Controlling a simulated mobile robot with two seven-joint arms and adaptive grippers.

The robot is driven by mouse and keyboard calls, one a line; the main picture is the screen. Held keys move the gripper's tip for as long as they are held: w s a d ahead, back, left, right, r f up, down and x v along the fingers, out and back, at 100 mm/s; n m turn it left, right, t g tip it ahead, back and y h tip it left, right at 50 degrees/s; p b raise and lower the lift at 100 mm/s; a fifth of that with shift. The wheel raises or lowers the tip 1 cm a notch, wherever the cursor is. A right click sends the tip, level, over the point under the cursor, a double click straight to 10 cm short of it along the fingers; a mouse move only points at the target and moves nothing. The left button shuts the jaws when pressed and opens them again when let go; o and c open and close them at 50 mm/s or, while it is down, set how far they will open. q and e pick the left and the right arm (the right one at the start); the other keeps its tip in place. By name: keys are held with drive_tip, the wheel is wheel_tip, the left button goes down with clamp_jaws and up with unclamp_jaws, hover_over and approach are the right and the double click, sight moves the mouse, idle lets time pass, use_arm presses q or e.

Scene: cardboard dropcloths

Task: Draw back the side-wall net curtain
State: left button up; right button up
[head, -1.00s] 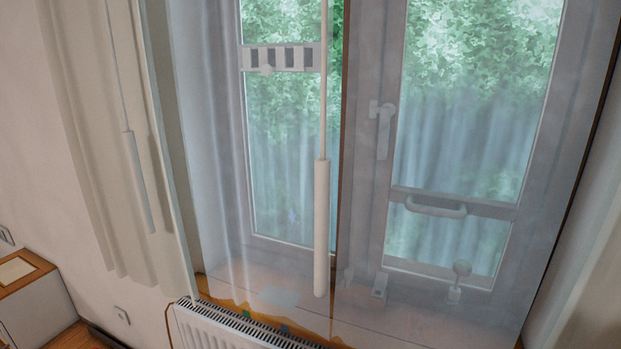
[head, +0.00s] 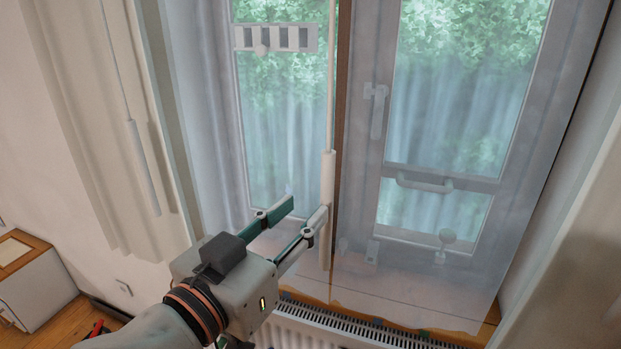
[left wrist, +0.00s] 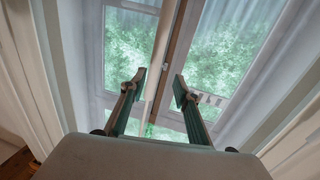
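The net curtain (head: 215,150) is a sheer white veil hanging in front of the window; its hem shows above the radiator. A white draw wand (head: 327,175) with a thick lower handle hangs in front of it near the middle. My left gripper (head: 307,209) is open, its fingers pointing toward the window. In the head view, one fingertip overlaps the wand's handle; contact cannot be told. In the left wrist view, the wand (left wrist: 161,45) runs down between the spread fingers of my left gripper (left wrist: 159,81). My right gripper is not in view.
A second wand (head: 144,165) hangs by the thick cream curtain (head: 85,130) at left. A white radiator (head: 310,326) stands below the window. Handles (head: 424,184) and a latch show behind the net. A small cabinet (head: 35,285) stands at lower left.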

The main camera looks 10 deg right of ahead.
sight(324, 191)
use_arm(q)
drive_tip(key=x, duration=0.2)
drive_tip(key=r+x, duration=0.1)
drive_tip(key=x, duration=0.4)
drive_tip(key=shift+s+d+r, duration=0.2)
drive_tip(key=shift+d, duration=0.3)
clamp_jaws()
